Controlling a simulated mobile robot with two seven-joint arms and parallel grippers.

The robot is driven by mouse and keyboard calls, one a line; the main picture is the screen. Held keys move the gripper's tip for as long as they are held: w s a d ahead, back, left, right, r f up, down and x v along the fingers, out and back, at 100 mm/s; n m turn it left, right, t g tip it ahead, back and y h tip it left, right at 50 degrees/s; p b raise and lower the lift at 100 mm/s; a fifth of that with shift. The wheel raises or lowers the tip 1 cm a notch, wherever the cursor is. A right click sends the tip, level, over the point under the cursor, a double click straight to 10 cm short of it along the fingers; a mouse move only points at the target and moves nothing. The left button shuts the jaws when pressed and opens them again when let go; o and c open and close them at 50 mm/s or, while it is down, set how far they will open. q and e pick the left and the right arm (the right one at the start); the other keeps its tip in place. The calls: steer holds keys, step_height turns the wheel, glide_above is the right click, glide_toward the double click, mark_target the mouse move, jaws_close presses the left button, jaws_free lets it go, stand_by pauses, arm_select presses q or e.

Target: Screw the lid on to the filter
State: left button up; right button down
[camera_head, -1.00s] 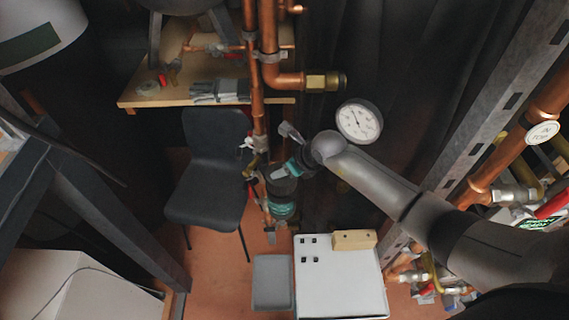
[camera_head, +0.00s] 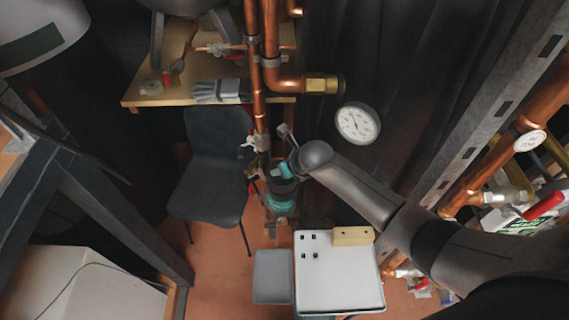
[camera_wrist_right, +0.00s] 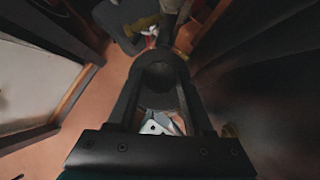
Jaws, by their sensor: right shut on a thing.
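The filter (camera_head: 281,205) is a teal, see-through bowl on the copper pipework, low in the middle of the head view. My right gripper (camera_head: 284,183) reaches in from the right, directly over the filter's top. In the right wrist view its two fingers (camera_wrist_right: 160,100) are shut on a dark round piece (camera_wrist_right: 160,76), which appears to be the lid. In the head view this piece blends with the dark gripper, so I cannot tell whether it touches the filter. My left gripper is in neither view.
A vertical copper pipe (camera_head: 257,103) with valves rises above the filter. A dark chair (camera_head: 212,165) stands close on the left. A pressure gauge (camera_head: 357,123) is at the upper right. A white-topped surface (camera_head: 338,275) and a grey tray (camera_head: 272,277) lie below.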

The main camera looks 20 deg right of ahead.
steer(key=shift+r+m, duration=0.1)
steer(key=shift+m, duration=0.3)
steer(key=shift+h, duration=0.3)
steer(key=shift+c, duration=1.1)
jaws_free()
